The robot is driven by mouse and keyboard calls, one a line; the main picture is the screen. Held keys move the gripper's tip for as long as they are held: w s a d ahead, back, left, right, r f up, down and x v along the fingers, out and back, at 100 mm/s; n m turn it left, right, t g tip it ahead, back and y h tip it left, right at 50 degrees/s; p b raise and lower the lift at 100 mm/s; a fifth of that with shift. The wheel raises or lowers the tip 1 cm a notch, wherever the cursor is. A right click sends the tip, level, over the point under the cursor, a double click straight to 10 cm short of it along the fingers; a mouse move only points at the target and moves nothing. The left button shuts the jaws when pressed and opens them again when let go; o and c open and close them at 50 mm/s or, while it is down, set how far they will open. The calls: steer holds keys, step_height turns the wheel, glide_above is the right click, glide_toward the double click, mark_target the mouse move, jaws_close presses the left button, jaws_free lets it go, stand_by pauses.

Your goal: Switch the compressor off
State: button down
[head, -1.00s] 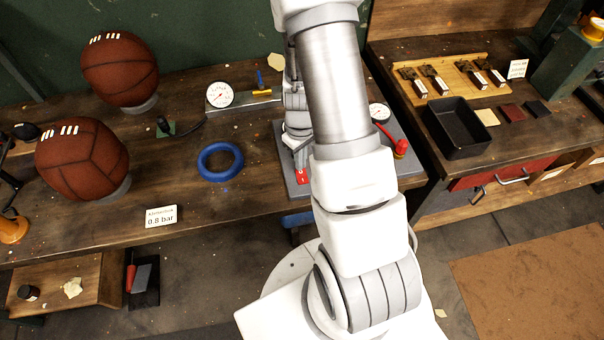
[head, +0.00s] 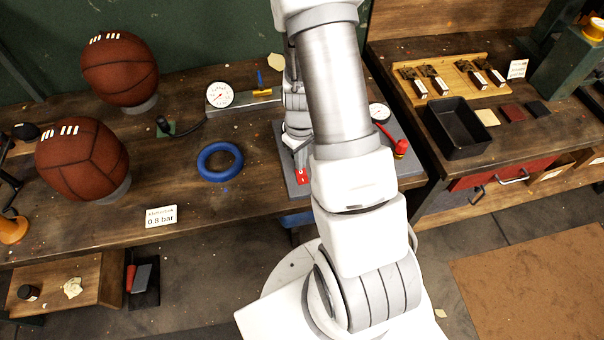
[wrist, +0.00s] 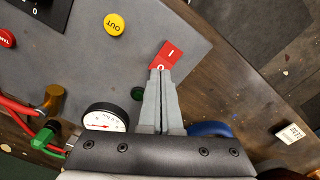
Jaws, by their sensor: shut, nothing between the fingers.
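The compressor panel is a grey plate (head: 284,158), partly hidden behind my arm in the head view; its grey surface (wrist: 130,62) fills much of the wrist view. A red rocker switch (head: 301,177) sits near its front left corner. In the wrist view the switch (wrist: 169,51) shows an I mark at its far end and an O mark at the end nearest my gripper. My gripper (wrist: 160,72) is shut and empty, its fingertips at the O end. They appear to touch or nearly touch it; the exact gap cannot be told.
A yellow OUT button (wrist: 114,24), a gauge (wrist: 105,117) and a green knob (wrist: 138,93) are on or beside the panel. A blue ring (head: 220,161) lies left of it. Two brown balls (head: 82,160) stand further left. A black tray (head: 458,128) is on the right bench.

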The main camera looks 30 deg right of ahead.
steer(key=shift+f+b, duration=0.9)
steer(key=shift+f, duration=0.05)
stand_by(0.5)
steer(key=shift+r+p, duration=2.35)
steer(key=shift+r, duration=1.2)
